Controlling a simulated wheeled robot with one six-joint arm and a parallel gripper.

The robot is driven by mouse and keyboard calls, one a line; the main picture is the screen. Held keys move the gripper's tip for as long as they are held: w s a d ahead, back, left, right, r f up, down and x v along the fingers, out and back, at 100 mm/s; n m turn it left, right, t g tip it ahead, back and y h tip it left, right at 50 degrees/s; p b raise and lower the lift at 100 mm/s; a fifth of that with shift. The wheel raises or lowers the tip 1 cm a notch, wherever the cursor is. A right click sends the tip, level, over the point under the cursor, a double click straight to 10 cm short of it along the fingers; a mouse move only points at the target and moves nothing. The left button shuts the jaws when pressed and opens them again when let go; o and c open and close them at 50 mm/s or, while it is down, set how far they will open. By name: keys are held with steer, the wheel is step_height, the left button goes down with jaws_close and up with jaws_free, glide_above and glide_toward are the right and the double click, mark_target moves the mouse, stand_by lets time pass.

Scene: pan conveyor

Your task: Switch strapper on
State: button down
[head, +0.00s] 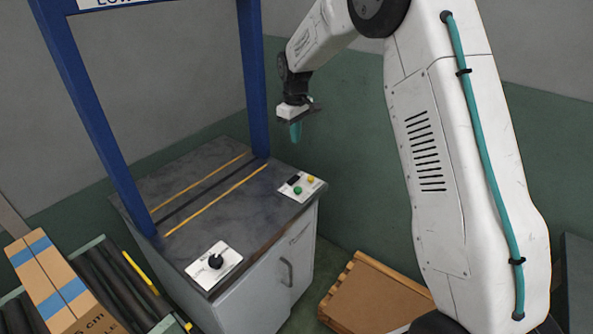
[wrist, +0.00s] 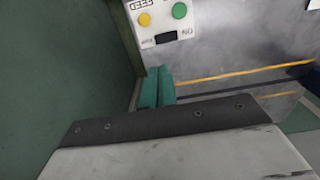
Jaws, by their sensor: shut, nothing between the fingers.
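The strapper (head: 215,180) is a grey cabinet with a dark worktop and a blue arch (head: 254,80) over it. A white control panel (head: 301,194) at its right corner carries a green button (head: 298,190), a yellow button (head: 311,179) and a black rectangular piece (head: 293,179). The wrist view shows the green button (wrist: 179,10), the yellow button (wrist: 144,19) and the black piece (wrist: 165,38) near the top edge. A black knob (head: 215,261) sits on a white plate at the front corner. My gripper (head: 296,132) is shut and empty, above the panel, its teal fingertips (wrist: 157,86) apart from it.
A cardboard box with blue tape (head: 45,280) lies on a roller conveyor (head: 120,285) at the lower left. A wooden pallet with brown board (head: 370,300) is on the floor right of the cabinet. The worktop under the arch is clear.

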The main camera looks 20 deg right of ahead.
mark_target(296, 178)
stand_by(0.3)
step_height(296, 178, down, 14)
steer(key=shift+d+f, duration=0.1)
stand_by(0.4)
steer(key=shift+d+f, duration=0.15)
steer(key=shift+y, duration=0.3)
steer(key=shift+s+a, duration=0.15)
steer(key=shift+a, duration=0.1)
steer(key=shift+s+a+r, duration=0.25)
steer(key=shift+a+r, duration=0.05)
steer(key=shift+a, duration=0.15)
